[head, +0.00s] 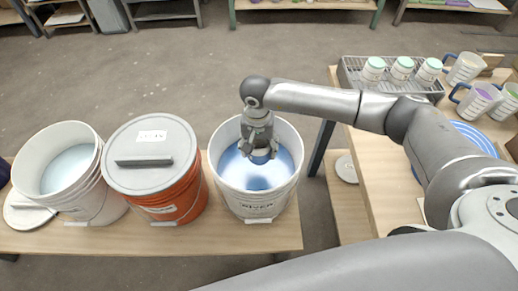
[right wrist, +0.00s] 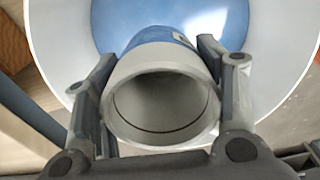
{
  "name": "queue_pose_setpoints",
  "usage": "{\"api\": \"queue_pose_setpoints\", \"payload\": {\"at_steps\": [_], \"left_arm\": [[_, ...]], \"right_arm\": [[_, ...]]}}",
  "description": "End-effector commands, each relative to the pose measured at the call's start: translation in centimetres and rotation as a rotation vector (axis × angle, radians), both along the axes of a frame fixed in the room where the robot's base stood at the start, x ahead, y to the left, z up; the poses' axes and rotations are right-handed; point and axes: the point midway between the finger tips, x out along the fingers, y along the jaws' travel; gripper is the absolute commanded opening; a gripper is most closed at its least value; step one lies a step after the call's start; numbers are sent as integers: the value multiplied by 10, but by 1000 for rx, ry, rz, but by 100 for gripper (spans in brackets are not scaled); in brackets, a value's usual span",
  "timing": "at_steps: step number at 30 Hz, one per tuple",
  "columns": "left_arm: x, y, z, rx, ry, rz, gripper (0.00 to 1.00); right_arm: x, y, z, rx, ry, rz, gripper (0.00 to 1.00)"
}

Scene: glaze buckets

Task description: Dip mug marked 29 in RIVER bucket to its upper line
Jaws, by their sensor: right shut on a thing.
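My right gripper (head: 260,150) reaches down into the open white bucket labelled RIVER (head: 257,206), which holds blue glaze (head: 240,174). It is shut on a mug (head: 260,157), with one finger on each side. In the right wrist view the mug (right wrist: 160,72) shows a pale grey open end towards the camera and blue on its outer side farther down. The glaze surface (right wrist: 140,14) lies behind it. I cannot tell how deep the mug sits. Its number is not readable. My left gripper is out of view.
An orange bucket with a grey lid (head: 150,160) and an open white bucket of pale glaze (head: 69,168) stand to the left on the low bench (head: 120,239). On the right table, a rack (head: 352,76) holds several cups, and several handled mugs (head: 476,101) stand beside it.

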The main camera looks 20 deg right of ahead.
Motion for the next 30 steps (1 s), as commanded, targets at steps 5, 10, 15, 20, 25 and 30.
{"api": "queue_pose_setpoints", "payload": {"at_steps": [5,10,15,20,25,30], "left_arm": [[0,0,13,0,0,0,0],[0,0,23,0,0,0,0],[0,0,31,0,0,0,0],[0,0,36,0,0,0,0],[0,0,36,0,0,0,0],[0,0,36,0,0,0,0]], "right_arm": [[1,0,26,0,-3,0,12],[1,0,46,0,-3,-1,12],[1,0,66,0,-3,0,12],[1,0,80,0,-2,0,12],[0,0,82,0,-1,0,12],[0,0,81,0,-1,0,12]]}}
